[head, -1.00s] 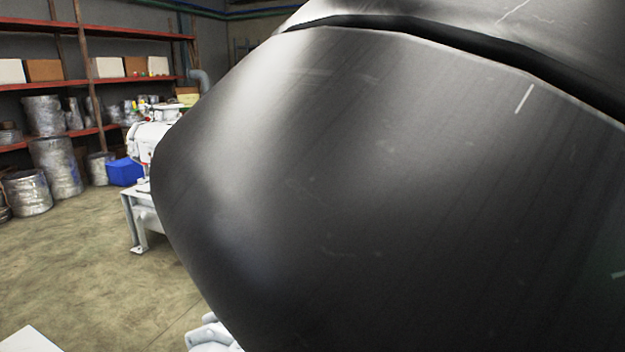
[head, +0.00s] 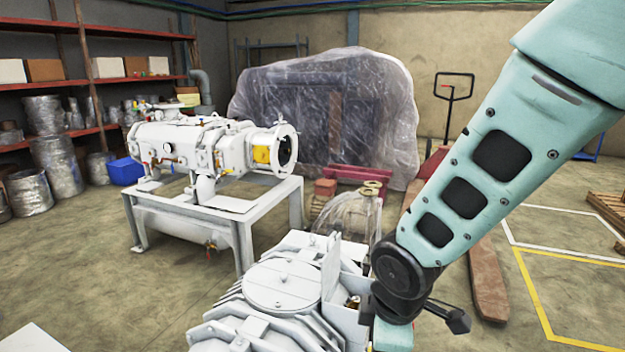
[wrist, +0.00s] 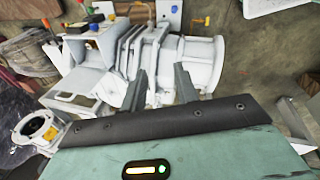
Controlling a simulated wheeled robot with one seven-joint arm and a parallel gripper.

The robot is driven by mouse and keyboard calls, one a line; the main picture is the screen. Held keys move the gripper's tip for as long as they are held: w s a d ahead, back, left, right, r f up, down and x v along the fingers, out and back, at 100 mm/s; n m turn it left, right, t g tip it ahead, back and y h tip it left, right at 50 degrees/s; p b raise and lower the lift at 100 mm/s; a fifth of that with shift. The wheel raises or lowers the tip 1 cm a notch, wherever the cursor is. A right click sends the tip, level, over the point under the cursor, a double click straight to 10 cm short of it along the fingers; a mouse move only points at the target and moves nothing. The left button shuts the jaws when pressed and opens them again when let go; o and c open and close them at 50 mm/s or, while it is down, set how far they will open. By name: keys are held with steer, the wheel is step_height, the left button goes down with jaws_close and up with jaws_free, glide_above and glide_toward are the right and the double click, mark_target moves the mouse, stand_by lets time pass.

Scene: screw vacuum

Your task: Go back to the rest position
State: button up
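My arm, pale green with dark panels, reaches down from the upper right in the head view to a black joint above the floor. My gripper (wrist: 162,82) shows in the wrist view with its two dark fingers apart and nothing visible between them. Behind the fingers is a white-grey machine with ribs and a round flange (wrist: 205,62); I cannot tell whether they touch it. In the head view a white machine with a round lid (head: 283,287) stands just left of my arm's lower end, which partly hides it.
A white screw vacuum unit (head: 200,148) stands on a frame at centre left. Behind it is a plastic-wrapped block (head: 325,110). Shelves (head: 120,82) with metal drums line the left wall. A pallet truck (head: 455,88) stands at the back. Floor at right, with yellow lines (head: 533,298), is mostly clear.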

steer(key=s+d+r+m+g, duration=0.2)
steer(key=s+r+m, duration=0.2)
steer(key=s, duration=0.5)
steer(key=s+d+r+m+g, duration=0.15)
steer(key=s+r+m, duration=0.25)
steer(key=s, duration=0.4)
step_height(320, 180, up, 13)
steer(key=p, duration=1.3)
steer(key=shift+a+p, duration=0.15)
steer(key=shift+p, duration=0.25)
